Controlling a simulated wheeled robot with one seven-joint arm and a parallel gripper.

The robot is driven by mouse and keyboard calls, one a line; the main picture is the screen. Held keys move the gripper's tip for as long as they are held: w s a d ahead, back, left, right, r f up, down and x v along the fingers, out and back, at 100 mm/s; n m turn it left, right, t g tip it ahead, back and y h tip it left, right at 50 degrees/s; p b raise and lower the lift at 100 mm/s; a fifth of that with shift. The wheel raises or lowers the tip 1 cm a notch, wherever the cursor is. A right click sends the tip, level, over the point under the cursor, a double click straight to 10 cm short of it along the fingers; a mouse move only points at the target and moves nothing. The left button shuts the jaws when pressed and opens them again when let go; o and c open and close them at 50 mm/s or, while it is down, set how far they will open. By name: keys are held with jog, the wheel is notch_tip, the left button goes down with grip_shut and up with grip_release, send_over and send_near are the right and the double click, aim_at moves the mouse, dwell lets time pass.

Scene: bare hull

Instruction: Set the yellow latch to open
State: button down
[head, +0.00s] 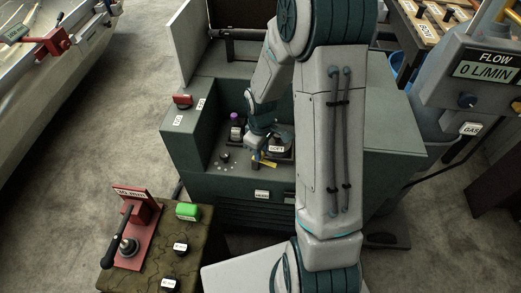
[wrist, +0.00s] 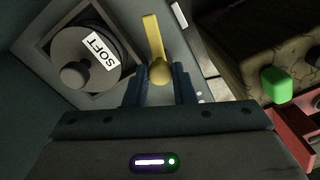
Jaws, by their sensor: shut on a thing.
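The yellow latch (wrist: 153,38) shows in the wrist view as a flat yellow bar with a round yellow knob (wrist: 160,72) at its near end. My gripper (wrist: 160,88) has its two dark fingers on either side of the knob, shut on it. In the head view the yellow latch (head: 265,161) is a small bar on the dark green machine, below my gripper (head: 256,148). The fingers hide part of the latch there. I cannot read any mark showing its set position.
A grey dial labelled SOFT (wrist: 88,57) sits close to the latch. The machine (head: 180,132) has a raised wall with a red switch (head: 182,100). A purple-topped part (head: 235,119) stands nearby. A stand with a red lever unit (head: 136,232) and green block (head: 188,211) is in front.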

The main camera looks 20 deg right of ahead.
jog(key=shift+w+r, duration=0.1)
jog(key=c, duration=1.2)
grip_release()
notch_tip(320, 180, up, 14)
jog(key=p, duration=0.1)
jog(key=shift+p, duration=0.3)
